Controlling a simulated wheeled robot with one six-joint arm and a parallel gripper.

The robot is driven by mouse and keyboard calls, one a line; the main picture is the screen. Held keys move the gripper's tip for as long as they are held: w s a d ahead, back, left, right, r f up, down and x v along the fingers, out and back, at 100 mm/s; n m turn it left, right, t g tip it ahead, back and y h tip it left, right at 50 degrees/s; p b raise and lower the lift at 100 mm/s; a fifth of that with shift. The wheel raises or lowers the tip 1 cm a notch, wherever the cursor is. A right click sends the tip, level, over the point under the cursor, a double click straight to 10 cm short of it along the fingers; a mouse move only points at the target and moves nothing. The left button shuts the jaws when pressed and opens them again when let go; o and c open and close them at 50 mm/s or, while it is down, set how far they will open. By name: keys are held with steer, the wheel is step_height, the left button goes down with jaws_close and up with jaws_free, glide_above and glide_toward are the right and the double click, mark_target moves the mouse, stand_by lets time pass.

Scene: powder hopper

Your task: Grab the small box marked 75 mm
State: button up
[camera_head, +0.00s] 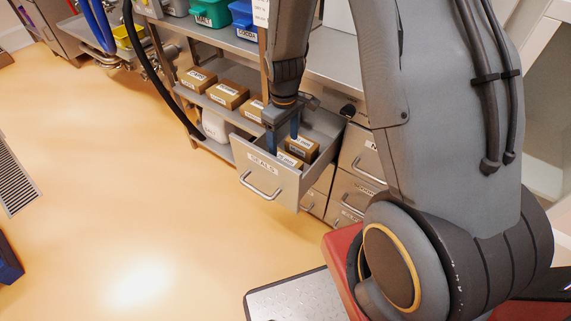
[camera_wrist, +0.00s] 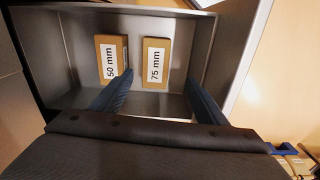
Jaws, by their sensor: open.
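The small box marked 75 mm (camera_wrist: 155,64) lies in the open metal drawer, label up, at the right of the pair in the wrist view. A like box marked 50 mm (camera_wrist: 112,60) lies to its left with a gap between them. My gripper (camera_wrist: 156,100) is open and empty, its two blue fingers spread wide, pointing down into the drawer. The fingers are apart from both boxes. In the head view my gripper (camera_head: 283,140) is over the drawer, and the boxes are partly hidden there by its fingers and the drawer front.
The drawer front, labelled SEALS (camera_head: 263,170), stands pulled out, and its side walls (camera_wrist: 231,50) close in around the boxes. A shelf with several brown boxes (camera_head: 227,95) is at the left. Closed drawers (camera_head: 352,195) are to the right. The floor (camera_head: 120,190) at left is clear.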

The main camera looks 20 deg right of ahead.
mark_target(285, 159)
steer(key=f, duration=0.3)
steer(key=shift+w+a+f+n, duration=0.1)
steer(key=shift+w+f+n, duration=0.1)
steer(key=shift+w+n, duration=0.2)
step_height(285, 159, down, 2)
steer(key=shift+f, duration=0.1)
steer(key=f, duration=0.2)
steer(key=d+f+p, duration=0.1)
steer(key=f, duration=0.1)
steer(key=shift+f+p, duration=0.35)
steer(key=shift+f, duration=0.25)
steer(key=c, duration=1.2)
steer(key=shift+r, duration=0.1)
steer(key=shift+c, duration=0.2)
